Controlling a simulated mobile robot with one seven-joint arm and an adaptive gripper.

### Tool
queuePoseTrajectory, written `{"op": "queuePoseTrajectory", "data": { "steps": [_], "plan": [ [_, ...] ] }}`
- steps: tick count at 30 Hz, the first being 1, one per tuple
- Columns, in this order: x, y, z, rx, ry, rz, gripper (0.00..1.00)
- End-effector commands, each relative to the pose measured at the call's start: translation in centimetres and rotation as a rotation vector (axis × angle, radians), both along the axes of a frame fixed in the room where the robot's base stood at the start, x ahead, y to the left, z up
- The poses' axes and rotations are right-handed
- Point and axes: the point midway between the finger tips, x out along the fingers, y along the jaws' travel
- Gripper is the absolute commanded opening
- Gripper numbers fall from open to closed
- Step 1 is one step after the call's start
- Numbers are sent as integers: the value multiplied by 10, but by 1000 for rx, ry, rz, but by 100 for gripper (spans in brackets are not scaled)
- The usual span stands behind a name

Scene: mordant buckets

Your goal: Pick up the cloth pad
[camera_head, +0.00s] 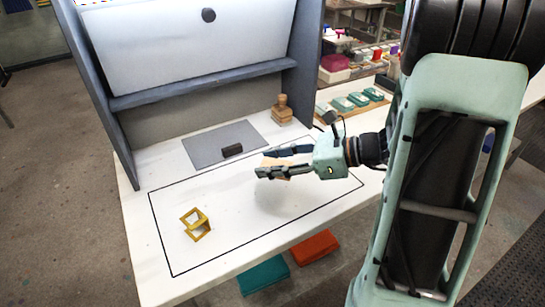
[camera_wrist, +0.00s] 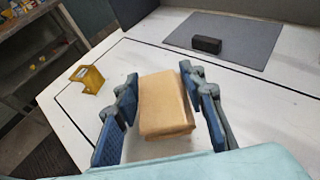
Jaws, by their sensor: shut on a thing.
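The cloth pad, a tan, soft-edged block (camera_wrist: 165,105), sits between the two fingers of my gripper (camera_wrist: 159,76) in the wrist view. My gripper (camera_head: 266,163) is shut on it, one finger on each side. In the head view only a small tan part of the pad (camera_head: 277,163) shows between the fingers, and the rest is hidden by them. The gripper and pad appear to be above the white tabletop, with a soft shadow below them.
A yellow open frame block (camera_head: 196,224) stands at left inside the black outline. A dark block (camera_head: 232,150) lies on the grey mat (camera_head: 205,149). A wooden stamp-like piece (camera_head: 281,111) stands at the back right. The table front is clear.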

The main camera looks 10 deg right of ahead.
Motion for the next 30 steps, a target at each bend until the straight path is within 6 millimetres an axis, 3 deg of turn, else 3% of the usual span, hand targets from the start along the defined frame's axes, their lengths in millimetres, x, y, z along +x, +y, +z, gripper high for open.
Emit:
{"op": "queuePoseTrajectory", "data": {
  "steps": [1,3,12,21,30],
  "plan": [
    [-9,2,21,1,-1,-2,25],
    [-19,6,34,0,-2,-1,25],
    [-88,26,62,1,0,-1,25],
    [-105,31,64,0,-1,0,25],
    [-101,25,64,-4,-1,-22,25]
  ]
}}
